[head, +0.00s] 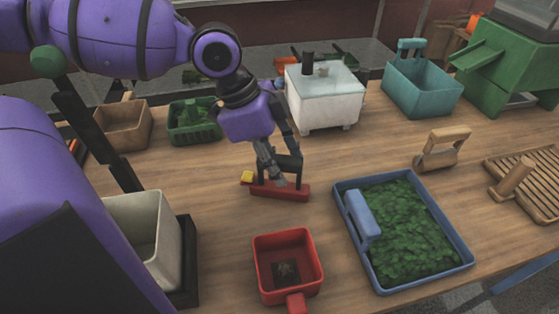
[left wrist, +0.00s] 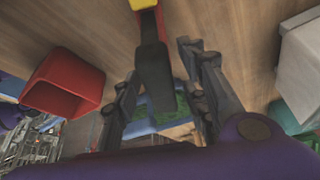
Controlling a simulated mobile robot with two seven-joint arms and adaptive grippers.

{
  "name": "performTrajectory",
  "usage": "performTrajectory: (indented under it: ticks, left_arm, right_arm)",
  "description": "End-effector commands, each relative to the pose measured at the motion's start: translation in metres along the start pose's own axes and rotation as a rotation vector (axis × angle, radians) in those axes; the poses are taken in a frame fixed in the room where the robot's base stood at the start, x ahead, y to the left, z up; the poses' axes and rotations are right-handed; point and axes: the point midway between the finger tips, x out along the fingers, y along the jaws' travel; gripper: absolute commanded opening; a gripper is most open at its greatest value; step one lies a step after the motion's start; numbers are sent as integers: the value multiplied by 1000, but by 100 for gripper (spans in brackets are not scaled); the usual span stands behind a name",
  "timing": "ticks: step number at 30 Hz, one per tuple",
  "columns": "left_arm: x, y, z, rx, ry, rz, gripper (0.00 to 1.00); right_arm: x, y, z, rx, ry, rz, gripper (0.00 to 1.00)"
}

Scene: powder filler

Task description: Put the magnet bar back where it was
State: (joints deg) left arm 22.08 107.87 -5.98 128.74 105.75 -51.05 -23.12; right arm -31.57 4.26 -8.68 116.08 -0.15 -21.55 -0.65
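The magnet bar (head: 280,191) is a red bar with a yellow block at its left end and a black upright handle. It lies on the wooden table behind the red scoop box. In the left wrist view the magnet bar (left wrist: 153,62) shows at the top centre, its dark handle between my fingers. My left gripper (head: 279,166) is low over the bar at its handle. In the left wrist view the gripper (left wrist: 163,62) is open, with one finger on each side of the handle and gaps visible. My right gripper is not in view.
A red box with a handle (head: 261,257) stands in front of the bar. A blue tray (head: 344,213) of green leaves is at front right. A white box (head: 330,103) stands behind, and a pale bin (head: 122,218) at left. Bare table lies right of the bar.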

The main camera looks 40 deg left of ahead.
Motion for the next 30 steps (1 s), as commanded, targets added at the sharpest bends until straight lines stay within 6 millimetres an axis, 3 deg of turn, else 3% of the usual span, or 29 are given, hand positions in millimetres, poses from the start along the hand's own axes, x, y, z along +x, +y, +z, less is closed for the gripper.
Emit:
performTrajectory:
  ticks: [8,18,24,30]
  left_arm:
    - [-14,-1,-2,1,1,-4,40]
    - [-89,-1,-6,3,9,-15,40]
    - [-116,0,-4,2,6,-8,40]
    - [-124,0,-2,0,2,-2,40]
  right_arm:
    - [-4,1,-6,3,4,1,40]
    - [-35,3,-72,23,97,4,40]
    - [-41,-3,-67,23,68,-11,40]
    - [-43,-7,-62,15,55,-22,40]
